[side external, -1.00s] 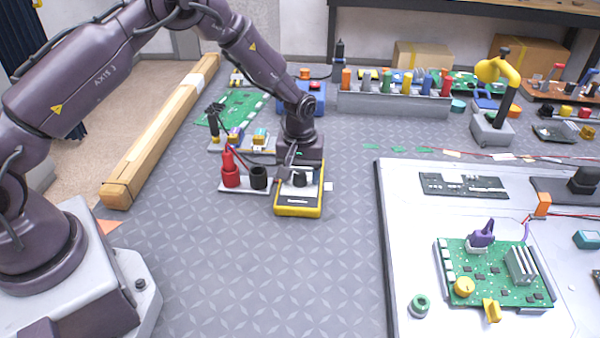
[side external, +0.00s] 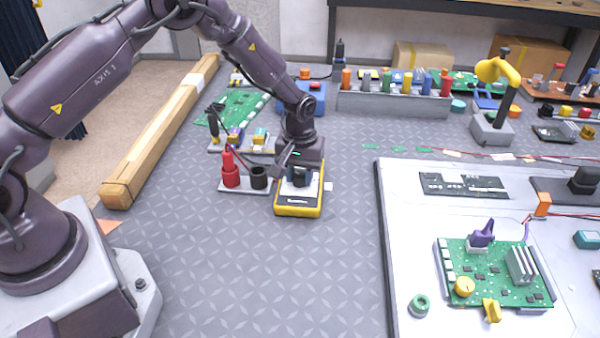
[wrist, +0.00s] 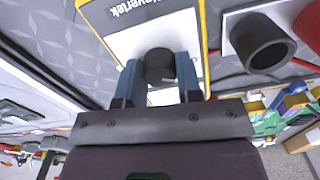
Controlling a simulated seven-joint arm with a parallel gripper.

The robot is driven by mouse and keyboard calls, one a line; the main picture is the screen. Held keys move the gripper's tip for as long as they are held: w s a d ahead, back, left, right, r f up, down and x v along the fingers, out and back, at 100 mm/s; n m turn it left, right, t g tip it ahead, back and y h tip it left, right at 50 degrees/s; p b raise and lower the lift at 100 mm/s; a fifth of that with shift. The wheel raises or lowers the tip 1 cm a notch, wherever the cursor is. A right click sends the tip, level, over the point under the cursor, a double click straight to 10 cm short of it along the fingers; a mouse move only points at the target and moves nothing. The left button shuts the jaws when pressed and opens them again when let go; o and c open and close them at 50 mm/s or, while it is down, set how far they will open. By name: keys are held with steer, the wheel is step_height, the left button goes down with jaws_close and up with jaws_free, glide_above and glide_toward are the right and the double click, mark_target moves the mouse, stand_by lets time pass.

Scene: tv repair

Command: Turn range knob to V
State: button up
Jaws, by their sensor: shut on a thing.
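The yellow-rimmed multimeter (side external: 298,208) lies on the grey mat, and its white face (wrist: 125,42) shows in the wrist view. Its round dark range knob (wrist: 160,64) sits between the two blue fingers of my gripper (wrist: 161,72). My gripper (side external: 300,181) points down over the meter and is shut on the knob. The markings around the knob and its pointer cannot be read in either view.
A black cup-shaped holder (side external: 259,178) and a red probe holder (side external: 231,175) stand close left of the meter, with leads running nearby. A raised white board (side external: 400,240) lies to the right. The mat in front is clear.

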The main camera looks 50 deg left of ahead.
mark_target(299, 174)
steer(key=m, duration=0.4)
steer(key=shift+m, duration=1.5)
steer(key=o, duration=0.9)
steer(key=shift+o, duration=0.2)
steer(key=shift+r, duration=0.1)
step_height(299, 174, up, 13)
steer(key=shift+s+f, duration=0.1)
steer(key=shift+f, duration=0.1)
